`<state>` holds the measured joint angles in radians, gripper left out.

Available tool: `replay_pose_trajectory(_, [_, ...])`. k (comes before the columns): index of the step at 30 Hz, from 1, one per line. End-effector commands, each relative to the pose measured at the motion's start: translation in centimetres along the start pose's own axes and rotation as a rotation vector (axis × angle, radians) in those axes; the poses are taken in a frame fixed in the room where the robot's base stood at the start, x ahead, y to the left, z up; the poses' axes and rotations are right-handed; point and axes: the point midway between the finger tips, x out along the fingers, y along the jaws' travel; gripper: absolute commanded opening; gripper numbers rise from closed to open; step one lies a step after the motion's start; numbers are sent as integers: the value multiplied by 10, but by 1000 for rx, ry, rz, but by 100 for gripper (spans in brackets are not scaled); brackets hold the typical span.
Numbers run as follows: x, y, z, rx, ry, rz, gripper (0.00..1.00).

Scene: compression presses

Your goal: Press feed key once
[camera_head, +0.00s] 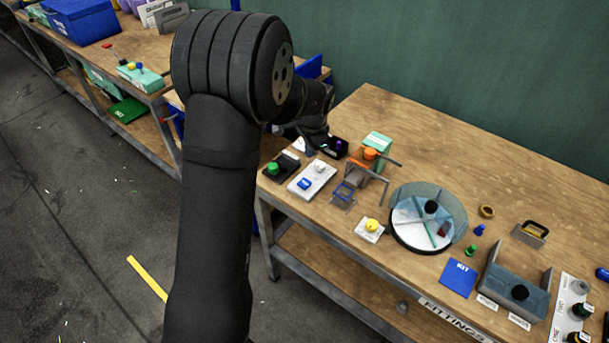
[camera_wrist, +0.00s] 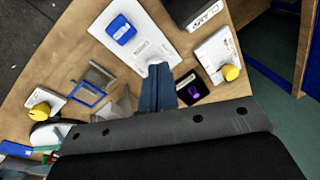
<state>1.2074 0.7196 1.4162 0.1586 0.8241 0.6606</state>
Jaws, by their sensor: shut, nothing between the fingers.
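No readable label marks a feed key in either view. A white panel (camera_head: 312,179) carries a blue key (camera_head: 304,184) and a pale round knob (camera_head: 320,167). In the wrist view the panel (camera_wrist: 150,38) and its blue key (camera_wrist: 121,30) lie beyond my fingers. A black box with a purple button (camera_head: 338,146) stands beside it; the button also shows in the wrist view (camera_wrist: 194,92). My gripper (camera_wrist: 159,68) is shut and empty, its tips over the panel's near end in the picture. Whether they touch it I cannot tell. They partly hide that end.
A green-button box (camera_head: 272,168), a framed press with an orange knob (camera_head: 370,153) and a yellow-button box (camera_head: 371,226) stand close around. A round dial with a clear cover (camera_head: 447,213) is to the right. Bare wood lies along the back of the bench (camera_head: 450,130).

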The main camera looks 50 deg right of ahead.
Motion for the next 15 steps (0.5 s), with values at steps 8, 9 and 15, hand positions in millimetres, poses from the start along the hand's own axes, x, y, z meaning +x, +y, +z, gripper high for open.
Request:
replay_pose_trajectory(8, [-26,2,11,391,-13,71,0])
replay_pose_trajectory(9, [-30,2,12,447,-11,82,0])
replay_pose_trajectory(15, [-50,5,19,733,8,139,0])
